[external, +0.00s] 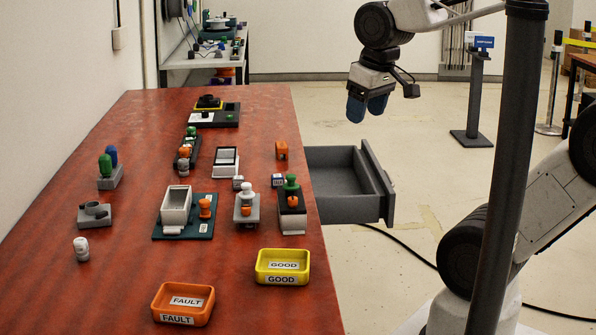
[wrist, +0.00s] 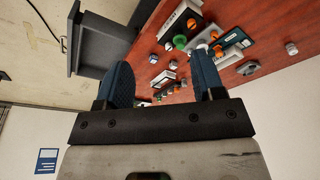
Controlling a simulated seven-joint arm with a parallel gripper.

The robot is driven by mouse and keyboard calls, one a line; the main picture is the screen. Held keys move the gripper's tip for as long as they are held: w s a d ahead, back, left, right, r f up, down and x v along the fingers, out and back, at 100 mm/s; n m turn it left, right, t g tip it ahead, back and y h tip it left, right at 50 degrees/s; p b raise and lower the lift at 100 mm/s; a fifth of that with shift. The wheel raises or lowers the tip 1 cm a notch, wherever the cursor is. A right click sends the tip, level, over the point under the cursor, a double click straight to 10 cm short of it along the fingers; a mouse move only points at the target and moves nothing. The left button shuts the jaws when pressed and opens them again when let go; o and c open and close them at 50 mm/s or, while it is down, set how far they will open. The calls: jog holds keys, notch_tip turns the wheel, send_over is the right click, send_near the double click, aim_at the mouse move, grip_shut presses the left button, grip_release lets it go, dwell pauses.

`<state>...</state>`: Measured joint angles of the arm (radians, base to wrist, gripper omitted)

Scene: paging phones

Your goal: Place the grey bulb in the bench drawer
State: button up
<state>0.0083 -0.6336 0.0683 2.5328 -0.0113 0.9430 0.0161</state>
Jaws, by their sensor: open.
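The bench drawer (external: 335,207) is pulled out from the right side of the red bench and looks empty inside; it also shows at upper left in the wrist view (wrist: 98,45). A small light-grey rounded piece (external: 81,249) stands alone at the left front of the bench. A pale knob-shaped piece (external: 246,193) sits on a grey holder near the bench's middle. I cannot tell which of them is the grey bulb. My gripper (external: 367,110) is open and empty, blue fingers down, above and beyond the drawer, well apart from the bench pieces.
The bench (external: 120,290) holds a yellow GOOD tray (external: 283,280), an orange FAULT tray (external: 183,319), and holders with green, blue and orange bulbs. A grey block (external: 95,216) lies near the left edge. A dark pole (external: 505,160) crosses the right foreground. Air around my gripper is free.

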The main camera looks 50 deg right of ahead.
jog(key=shift+w, duration=0.15)
jog(key=m+t+h, duration=0.1)
jog(key=m+t, duration=0.1)
jog(key=m, duration=0.1)
send_over(184, 161)
jog(key=s, duration=0.2)
notch_tip(184, 161, down, 18)
jog(key=shift+a+f, duration=0.15)
jog(key=shift+a, duration=0.15)
jog(key=shift+x, duration=1.25)
jog(key=shift+f, duration=0.15)
